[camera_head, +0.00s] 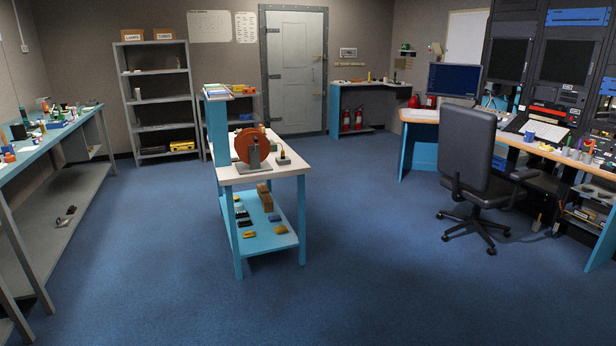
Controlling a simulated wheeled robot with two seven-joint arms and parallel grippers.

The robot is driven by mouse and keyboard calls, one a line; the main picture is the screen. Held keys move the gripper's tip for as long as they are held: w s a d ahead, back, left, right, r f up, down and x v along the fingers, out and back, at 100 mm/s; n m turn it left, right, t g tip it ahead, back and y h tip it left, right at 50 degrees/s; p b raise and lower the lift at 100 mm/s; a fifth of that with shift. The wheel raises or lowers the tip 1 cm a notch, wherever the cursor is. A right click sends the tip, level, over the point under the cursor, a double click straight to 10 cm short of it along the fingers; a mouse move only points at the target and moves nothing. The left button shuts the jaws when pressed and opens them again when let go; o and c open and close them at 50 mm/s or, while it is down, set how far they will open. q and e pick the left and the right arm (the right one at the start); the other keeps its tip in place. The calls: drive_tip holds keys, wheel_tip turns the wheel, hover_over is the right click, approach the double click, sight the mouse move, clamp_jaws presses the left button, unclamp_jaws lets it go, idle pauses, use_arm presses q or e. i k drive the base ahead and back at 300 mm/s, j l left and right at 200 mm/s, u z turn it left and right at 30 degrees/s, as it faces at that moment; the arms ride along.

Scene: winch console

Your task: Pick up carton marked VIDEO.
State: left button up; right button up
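I cannot make out a carton marked VIDEO in the head view. Two small brown cartons stand on top of the grey shelf unit at the back left. The left carton (132,35) has a label that appears to read LAMPS. The right carton (164,34) has a label that appears to read TUBES. Neither of my grippers is in view.
A narrow bench (292,166) with a reddish-brown reel (250,146) stands mid-room. A long workbench (30,157) runs along the left wall. An office chair (475,150) stands before the console desk (556,154) at right. Blue carpet (340,270) is clear in front.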

sight(268, 205)
drive_tip(key=i+l+z, duration=0.3)
drive_tip(key=i, duration=0.2)
drive_tip(key=i+l+z, duration=0.3)
drive_tip(key=i, duration=0.25)
drive_tip(key=i+z, duration=0.35)
drive_tip(key=i, duration=0.15)
